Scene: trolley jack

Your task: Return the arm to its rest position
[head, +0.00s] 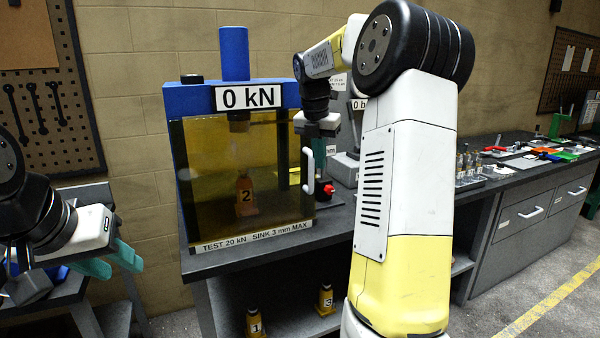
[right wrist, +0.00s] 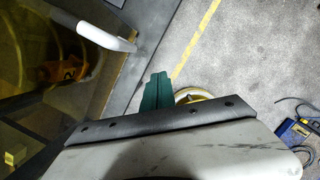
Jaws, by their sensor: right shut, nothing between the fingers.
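My right arm (head: 405,190) rises in front of the bench in the head view and bends over to the left at the top. Its wrist hangs near the right front edge of the test press. In the right wrist view the teal fingers of my right gripper (right wrist: 157,90) are together and empty, beside the press's white door handle (right wrist: 92,32). In the head view, the handle (head: 308,171) is just below and left of the wrist. My left gripper (head: 112,261) is low at the left, with its teal fingers apart and nothing visible between them.
The blue press (head: 190,101) reads 0 kN; its tinted door looks closed, with orange jack 2 (head: 245,196) inside. Jacks 1 (head: 256,323) and 3 (head: 326,299) stand on the lower shelf. A bench (head: 535,172) with small items extends right.

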